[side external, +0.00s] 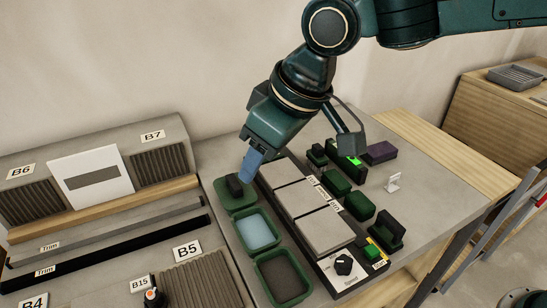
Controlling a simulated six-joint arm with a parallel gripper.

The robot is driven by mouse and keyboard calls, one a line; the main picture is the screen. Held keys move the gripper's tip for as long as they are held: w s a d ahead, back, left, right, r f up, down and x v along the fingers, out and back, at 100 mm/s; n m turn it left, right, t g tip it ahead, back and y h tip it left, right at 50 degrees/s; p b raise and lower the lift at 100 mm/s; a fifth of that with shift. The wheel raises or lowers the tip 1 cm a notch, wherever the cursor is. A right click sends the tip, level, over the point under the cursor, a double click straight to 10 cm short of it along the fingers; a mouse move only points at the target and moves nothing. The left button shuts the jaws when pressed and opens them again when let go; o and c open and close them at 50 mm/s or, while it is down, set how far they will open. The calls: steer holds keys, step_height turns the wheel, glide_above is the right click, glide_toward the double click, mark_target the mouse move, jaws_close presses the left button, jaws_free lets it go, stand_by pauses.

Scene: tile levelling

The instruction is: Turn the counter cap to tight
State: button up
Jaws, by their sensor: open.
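A black round knob (343,265) with a pale pointer mark sits on a white plate at the front end of the tile fixture. It is the only turning cap I can make out; its small lettering is unreadable, so I cannot tell its setting. My gripper (250,170) points down over the far left end of the fixture, well away from the knob. Its blue fingers overlap the view of a dark block (234,186) on a green pad (232,203); I cannot tell whether they touch it. Nothing shows held between the fingers.
Grey tiles (322,231) lie along the fixture. Left of it stand a blue-filled tray (258,231) and a dark-filled tray (281,277). Several green blocks (359,206) line its right side, with a green button (372,252) near the knob.

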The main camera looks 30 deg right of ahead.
steer(key=shift+d+r, duration=0.15)
steer(key=shift+d, duration=0.25)
steer(key=shift+a, duration=0.1)
steer(key=n+g+y, duration=0.2)
steer(key=n+g, duration=0.3)
steer(key=n, duration=0.9)
glide_above(153, 295)
steer(key=w+d, duration=0.1)
steer(key=d, duration=0.4)
step_height(153, 295, down, 10)
steer(key=r, duration=0.1)
steer(key=shift+w+d+f, duration=0.15)
steer(key=shift+d+f, duration=0.05)
steer(key=shift+f, duration=0.1)
steer(key=x, duration=1.3)
steer(key=shift+f, duration=0.4)
